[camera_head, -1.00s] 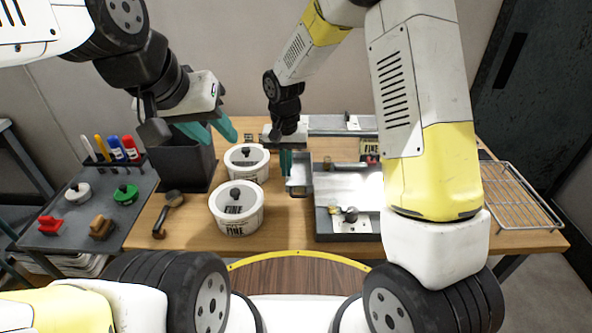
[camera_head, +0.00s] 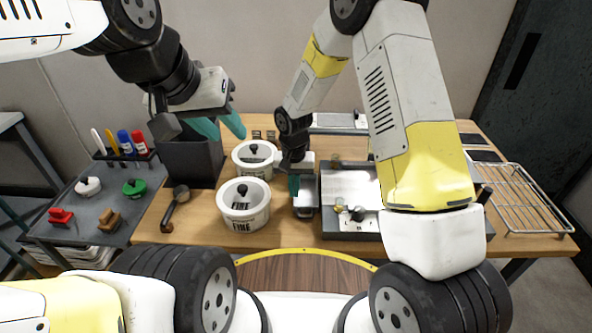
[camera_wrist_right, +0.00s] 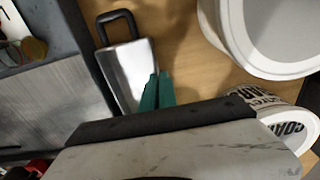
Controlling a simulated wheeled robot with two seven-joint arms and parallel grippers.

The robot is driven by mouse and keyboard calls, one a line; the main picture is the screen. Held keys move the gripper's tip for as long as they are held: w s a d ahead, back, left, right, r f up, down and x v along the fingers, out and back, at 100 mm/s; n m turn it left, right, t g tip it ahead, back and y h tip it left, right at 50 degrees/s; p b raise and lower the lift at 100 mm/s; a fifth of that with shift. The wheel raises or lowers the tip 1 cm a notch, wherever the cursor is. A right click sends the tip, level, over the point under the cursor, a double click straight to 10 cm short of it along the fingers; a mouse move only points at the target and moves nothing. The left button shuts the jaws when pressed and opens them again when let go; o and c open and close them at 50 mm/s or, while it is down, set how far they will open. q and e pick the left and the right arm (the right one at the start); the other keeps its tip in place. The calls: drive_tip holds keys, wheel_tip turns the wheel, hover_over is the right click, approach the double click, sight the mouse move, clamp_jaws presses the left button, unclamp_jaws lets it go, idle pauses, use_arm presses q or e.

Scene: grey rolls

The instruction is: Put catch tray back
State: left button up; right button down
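The catch tray (camera_head: 306,197) is a small shiny metal tray with a dark handle. It is close along the left side of the flat grey machine (camera_head: 350,187), handle end towards me. It also shows in the right wrist view (camera_wrist_right: 127,72). My right gripper (camera_head: 293,186) points down at the tray's left edge. Its teal fingers (camera_wrist_right: 157,91) are close together at that edge and appear shut on it. Whether the tray touches the table is hard to tell. My left gripper (camera_head: 221,126) is open and empty above the dark bin.
Two white lidded tubs, the FINE one (camera_head: 243,205) and another behind it (camera_head: 254,158), stand left of the tray. A dark bin (camera_head: 190,162) and a brush (camera_head: 175,207) are further left. A wire rack (camera_head: 515,199) lies at right.

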drive_tip(key=c, duration=1.7)
unclamp_jaws()
wheel_tip(320, 180, up, 12)
wheel_tip(320, 180, up, 7)
hover_over(308, 201)
drive_tip(key=s+d+r+t, duration=0.2)
drive_tip(key=s+d+r, duration=0.2)
drive_tip(key=s, duration=0.2)
drive_tip(key=s+d+r+t+y, duration=0.1)
drive_tip(key=s+d+r+t, duration=0.1)
drive_tip(key=s+d+r, duration=0.3)
drive_tip(key=s+d+r+t+y, duration=0.1)
drive_tip(key=s+d+r+t, duration=0.1)
drive_tip(key=s+d+r, duration=0.2)
drive_tip(key=shift+s+d+r+n, duration=0.1)
drive_tip(key=shift+s+r, duration=0.1)
drive_tip(key=shift+s, duration=0.4)
drive_tip(key=shift+s+r+n, duration=0.1)
drive_tip(key=shift+s+r, duration=0.1)
drive_tip(key=shift+s, duration=0.45)
drive_tip(key=shift+s+d+r+n, duration=0.1)
drive_tip(key=shift+s+r, duration=0.1)
drive_tip(key=shift+s, duration=0.4)
